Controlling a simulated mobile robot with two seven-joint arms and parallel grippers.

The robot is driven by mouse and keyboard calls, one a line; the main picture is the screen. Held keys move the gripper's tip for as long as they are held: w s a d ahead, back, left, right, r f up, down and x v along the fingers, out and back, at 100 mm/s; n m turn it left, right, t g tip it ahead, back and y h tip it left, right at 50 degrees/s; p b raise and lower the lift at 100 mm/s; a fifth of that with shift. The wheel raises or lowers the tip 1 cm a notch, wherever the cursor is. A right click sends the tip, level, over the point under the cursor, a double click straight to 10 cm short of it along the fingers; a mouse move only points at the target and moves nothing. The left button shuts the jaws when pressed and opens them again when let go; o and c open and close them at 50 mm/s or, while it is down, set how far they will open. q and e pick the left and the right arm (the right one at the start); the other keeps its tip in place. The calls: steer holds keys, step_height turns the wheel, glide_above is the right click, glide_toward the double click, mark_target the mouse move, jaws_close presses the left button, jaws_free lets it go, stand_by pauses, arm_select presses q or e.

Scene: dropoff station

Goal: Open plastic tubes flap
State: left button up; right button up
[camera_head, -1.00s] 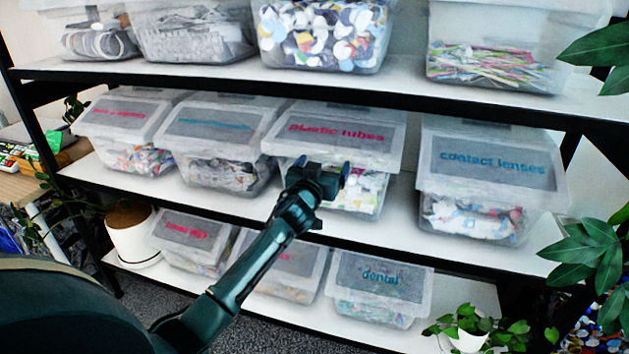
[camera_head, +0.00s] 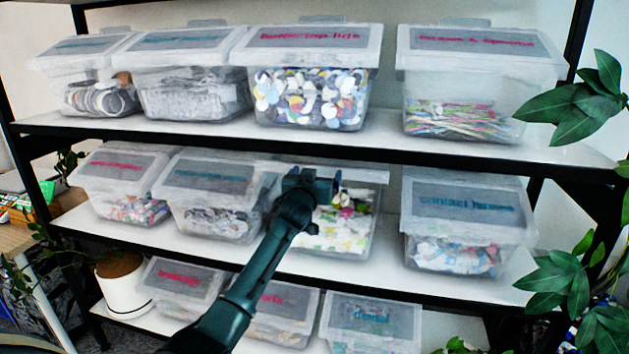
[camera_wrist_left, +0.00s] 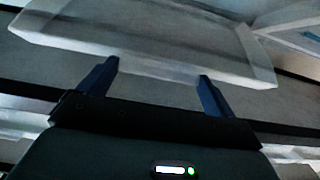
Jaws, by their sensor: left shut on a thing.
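The plastic tubes bin (camera_head: 372,237) is a clear box on the middle shelf, with white, yellow and green pieces inside. Its flap (camera_head: 362,173) is raised and shows nearly edge-on, so its label is hidden. My left gripper (camera_head: 315,178) is at the flap's front edge and shut on it. In the left wrist view the pale flap (camera_wrist_left: 155,33) spans the top, with its edge at the fingers of my left gripper (camera_wrist_left: 155,85). My gripper and forearm hide the left part of the bin. My right gripper is out of view.
The contact lenses bin (camera_head: 466,220) stands to the right, with a gap of bare shelf between. A closed bin (camera_head: 212,190) is close on the left. The upper shelf edge (camera_head: 300,147) runs just above the flap. Plant leaves (camera_head: 570,110) hang at the right.

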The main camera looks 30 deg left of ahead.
arm_select(q)
steer(key=shift+r, duration=0.4)
steer(key=o, duration=1.1)
steer(key=shift+d, duration=0.1)
steer(key=shift+c, duration=0.2)
steer(key=shift+o, duration=0.2)
steer(key=shift+f, duration=0.15)
steer(key=shift+s+f, duration=0.1)
steer(key=b+v, duration=0.1)
steer(key=v, duration=1.2)
